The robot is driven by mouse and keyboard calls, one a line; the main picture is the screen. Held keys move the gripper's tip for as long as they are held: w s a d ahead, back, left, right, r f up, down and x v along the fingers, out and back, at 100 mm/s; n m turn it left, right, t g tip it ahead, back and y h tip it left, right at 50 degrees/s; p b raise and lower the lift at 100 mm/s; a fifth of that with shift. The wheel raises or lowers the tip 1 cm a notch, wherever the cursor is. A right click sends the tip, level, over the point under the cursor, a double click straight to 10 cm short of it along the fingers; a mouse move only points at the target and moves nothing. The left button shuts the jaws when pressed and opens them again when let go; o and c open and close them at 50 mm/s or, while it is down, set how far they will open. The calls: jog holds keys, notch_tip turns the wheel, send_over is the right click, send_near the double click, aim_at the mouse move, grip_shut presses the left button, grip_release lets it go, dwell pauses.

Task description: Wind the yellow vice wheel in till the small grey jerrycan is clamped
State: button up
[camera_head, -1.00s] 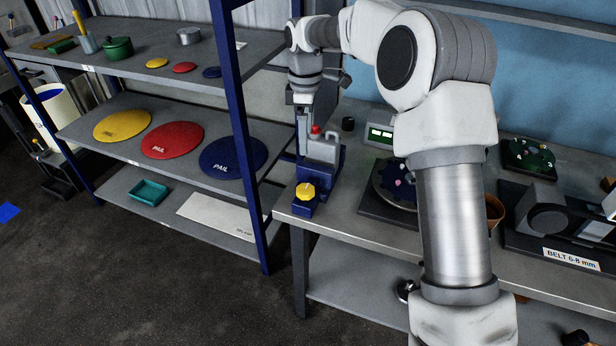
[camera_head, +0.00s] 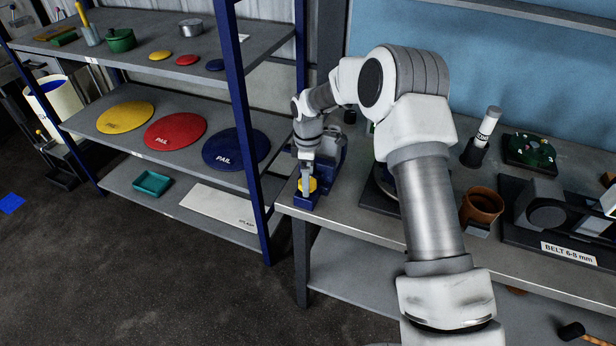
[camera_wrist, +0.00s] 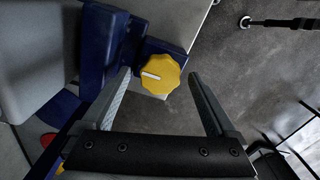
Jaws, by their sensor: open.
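The yellow vice wheel (camera_head: 308,185) sits on the front end of the blue vice (camera_head: 303,201) at the left corner of the bench. In the wrist view the wheel (camera_wrist: 160,73) has a scalloped rim and a white mark pointing left. My gripper (camera_wrist: 158,78) is open, with one finger on each side of the wheel and a gap visible at each side. In the head view my gripper (camera_head: 306,181) is lowered at the wheel. The vice (camera_wrist: 105,50) also shows beside the wheel in the wrist view.
A blue shelf post (camera_head: 250,150) stands close left of the bench, with yellow, red and blue pail lids (camera_head: 175,131) on its shelf. A brown pot (camera_head: 482,205) and a belt machine (camera_head: 550,215) stand farther right. The bench front (camera_head: 350,212) is clear.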

jog(key=shift+f, duration=0.25)
jog(key=c, duration=1.4)
jog(key=shift+o, duration=0.2)
jog(key=shift+m+b, duration=0.3)
